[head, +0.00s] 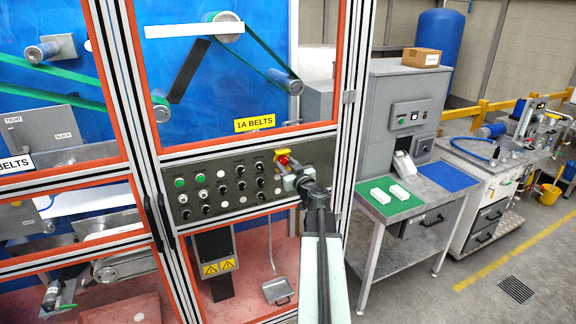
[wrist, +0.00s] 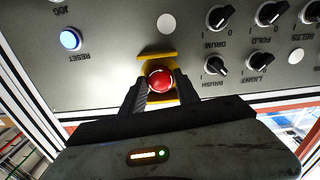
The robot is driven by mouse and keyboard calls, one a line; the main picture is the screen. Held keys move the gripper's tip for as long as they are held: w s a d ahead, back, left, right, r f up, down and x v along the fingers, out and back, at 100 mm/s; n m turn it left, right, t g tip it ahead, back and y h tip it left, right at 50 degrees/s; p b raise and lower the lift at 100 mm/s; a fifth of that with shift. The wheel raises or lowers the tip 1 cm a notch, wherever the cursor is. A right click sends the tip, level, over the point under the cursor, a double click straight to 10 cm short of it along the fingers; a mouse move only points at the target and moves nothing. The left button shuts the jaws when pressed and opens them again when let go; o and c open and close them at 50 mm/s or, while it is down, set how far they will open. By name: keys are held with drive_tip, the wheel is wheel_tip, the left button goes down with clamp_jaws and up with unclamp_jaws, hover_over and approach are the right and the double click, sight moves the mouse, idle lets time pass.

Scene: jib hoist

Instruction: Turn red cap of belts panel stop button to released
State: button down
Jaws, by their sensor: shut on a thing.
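The red cap (wrist: 159,79) of the stop button sits on a yellow surround (wrist: 156,57) on the dark grey belts panel (wrist: 110,30). In the head view the red cap (head: 283,159) is at the panel's upper right, partly behind my gripper (head: 290,172). In the wrist view my gripper (wrist: 160,90) has one finger on each side of the cap and is shut on it. The lower part of the cap is hidden by the gripper body. I cannot tell whether the cap is pressed in or released.
A lit blue reset button (wrist: 70,40) is left of the cap in the wrist view. Several black selector knobs (wrist: 216,65) lie close on the right. An orange-framed door (head: 240,140) borders the panel above. A table with a green mat (head: 390,203) stands to the right.

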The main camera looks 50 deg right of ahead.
drive_tip(key=shift+r+m, duration=0.1)
drive_tip(key=shift+m, duration=2.9)
drive_tip(key=c, duration=0.9)
unclamp_jaws()
drive_tip(key=shift+c, duration=0.2)
drive_tip(key=shift+o, duration=0.2)
